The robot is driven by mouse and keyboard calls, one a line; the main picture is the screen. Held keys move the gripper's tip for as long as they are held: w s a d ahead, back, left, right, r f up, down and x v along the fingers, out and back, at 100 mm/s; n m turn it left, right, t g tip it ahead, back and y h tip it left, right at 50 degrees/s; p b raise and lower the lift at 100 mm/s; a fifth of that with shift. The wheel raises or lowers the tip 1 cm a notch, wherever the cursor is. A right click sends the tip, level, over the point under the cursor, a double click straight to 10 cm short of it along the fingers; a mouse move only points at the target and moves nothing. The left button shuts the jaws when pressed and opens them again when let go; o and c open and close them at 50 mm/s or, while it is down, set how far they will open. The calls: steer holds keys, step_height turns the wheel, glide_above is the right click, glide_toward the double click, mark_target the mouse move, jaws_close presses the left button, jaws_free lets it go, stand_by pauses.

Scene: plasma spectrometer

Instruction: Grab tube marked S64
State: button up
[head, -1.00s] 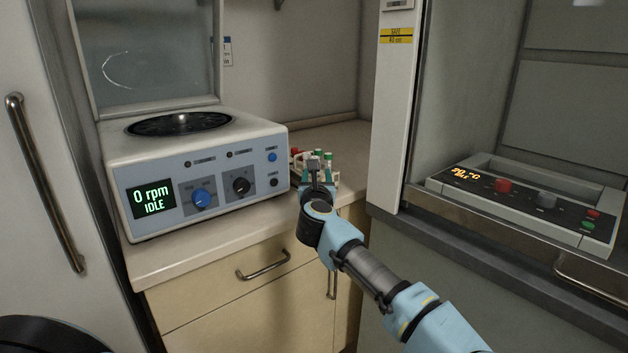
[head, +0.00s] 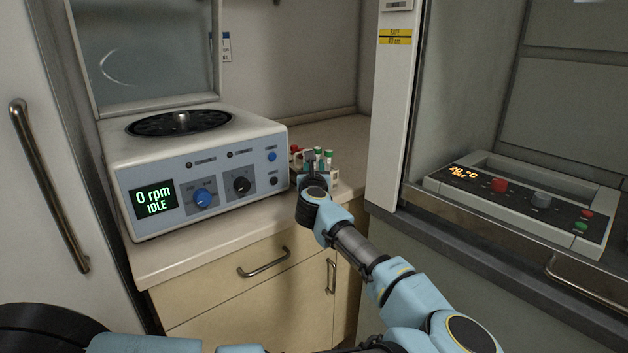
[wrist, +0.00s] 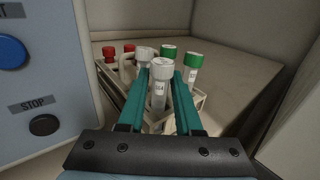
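A tube with a pale grey cap (wrist: 160,88) stands upright in a light rack (wrist: 200,103). Its small label seems to read S64, though the print is hard to make out. My gripper (wrist: 162,74) is open, with one teal finger on each side of this tube in the wrist view and a narrow gap beside it. I cannot tell whether the fingertips reach its depth. In the head view my gripper (head: 311,160) is over the rack and hides part of it.
The rack also holds another pale-capped tube (wrist: 144,54), two green-capped tubes (wrist: 193,64) and two red-capped tubes (wrist: 110,54). The centrifuge (head: 195,170) stands close on the left. A cabinet wall (head: 390,120) rises on the right. The counter behind the rack is clear.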

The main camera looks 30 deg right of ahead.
jaws_close()
steer(key=shift+r, duration=0.15)
stand_by(0.4)
